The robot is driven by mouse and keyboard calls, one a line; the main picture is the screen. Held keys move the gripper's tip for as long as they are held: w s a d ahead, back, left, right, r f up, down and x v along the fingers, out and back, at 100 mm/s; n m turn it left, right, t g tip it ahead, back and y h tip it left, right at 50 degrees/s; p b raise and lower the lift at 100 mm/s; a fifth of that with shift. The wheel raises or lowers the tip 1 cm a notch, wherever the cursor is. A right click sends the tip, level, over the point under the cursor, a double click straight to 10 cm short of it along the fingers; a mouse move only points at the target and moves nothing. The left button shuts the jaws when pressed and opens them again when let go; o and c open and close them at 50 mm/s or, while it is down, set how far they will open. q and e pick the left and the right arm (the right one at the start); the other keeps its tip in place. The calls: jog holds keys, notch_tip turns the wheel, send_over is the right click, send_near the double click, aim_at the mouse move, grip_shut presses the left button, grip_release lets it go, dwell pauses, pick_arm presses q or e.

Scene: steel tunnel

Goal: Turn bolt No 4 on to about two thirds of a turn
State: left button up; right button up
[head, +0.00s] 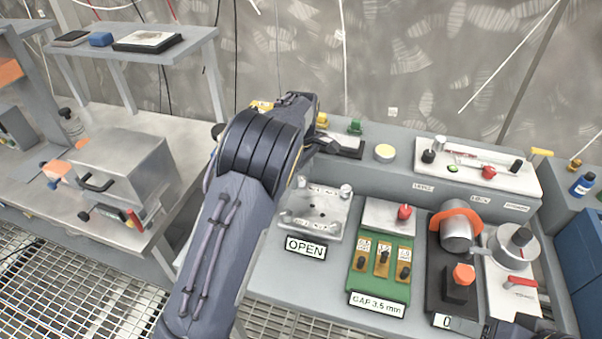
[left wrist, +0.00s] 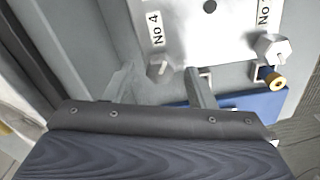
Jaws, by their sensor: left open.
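The grey metal plate (head: 312,222) with bolts at its corners lies on the bench behind an "OPEN" sign (head: 306,247). The left wrist view shows the plate (left wrist: 190,40) with the labels No 4 (left wrist: 155,28) and No 1 (left wrist: 264,12). A silver hex bolt (left wrist: 272,47) stands near the No 1 label. My left gripper (left wrist: 160,72) is open, its two grey fingers apart just off the plate edge below the No 4 label. In the head view my left arm hides part of the plate's surroundings.
Right of the plate are a green gap-gauge block (head: 382,268), an orange-collared cylinder (head: 456,230) and a dial unit (head: 515,245). A white tray (head: 470,165) lies behind them. A metal box (head: 125,170) stands on the left table. A blue surface (left wrist: 235,99) lies beyond the plate edge.

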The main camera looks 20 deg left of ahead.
pick_arm(q)
jog(key=shift+f, duration=0.1)
jog(key=c, duration=1)
